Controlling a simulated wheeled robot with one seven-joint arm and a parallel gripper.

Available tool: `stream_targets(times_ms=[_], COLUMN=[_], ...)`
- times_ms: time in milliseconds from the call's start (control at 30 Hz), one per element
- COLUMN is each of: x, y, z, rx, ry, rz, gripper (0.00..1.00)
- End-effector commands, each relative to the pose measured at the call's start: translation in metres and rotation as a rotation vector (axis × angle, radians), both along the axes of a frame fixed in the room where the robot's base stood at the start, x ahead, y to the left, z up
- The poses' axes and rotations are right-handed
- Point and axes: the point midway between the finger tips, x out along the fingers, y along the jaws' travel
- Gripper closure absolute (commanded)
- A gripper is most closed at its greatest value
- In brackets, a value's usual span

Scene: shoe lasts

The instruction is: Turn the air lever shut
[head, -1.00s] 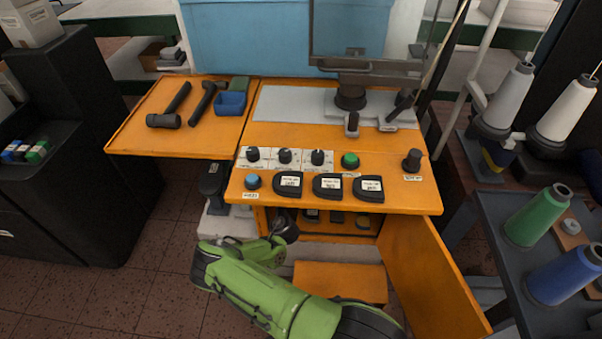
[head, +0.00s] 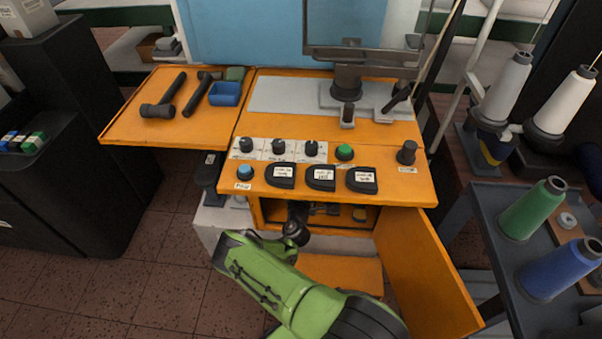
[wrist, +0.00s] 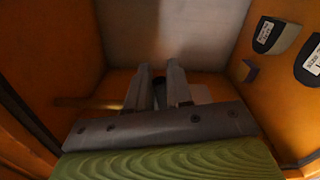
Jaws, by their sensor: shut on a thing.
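My gripper reaches into the open orange cabinet (head: 262,213) under the bench; in the head view its fingers are hidden behind my own wrist. In the wrist view the two grey fingers of my gripper (wrist: 159,88) stand close together, shut on a small dark piece, which I take to be the air lever (wrist: 159,80). Only a little of it shows between the fingers, so its angle cannot be told. A dull yellow bar (wrist: 88,102) runs off to the left of the fingers.
The cabinet door (head: 425,265) hangs open at the right. Orange cabinet walls stand close on both sides of my gripper, with black labelled pieces (wrist: 268,35) on the right one. Knobs, a hammer (head: 172,95) and a blue tray (head: 225,94) are on the bench above.

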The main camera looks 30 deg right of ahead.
Motion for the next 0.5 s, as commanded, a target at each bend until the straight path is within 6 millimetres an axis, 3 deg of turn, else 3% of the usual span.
stream_targets(times_ms=[500], x=[-0.001], y=[0.000], z=[-0.020], rx=[0.187], ry=[-0.141], rz=[0.001], gripper=[1.00])
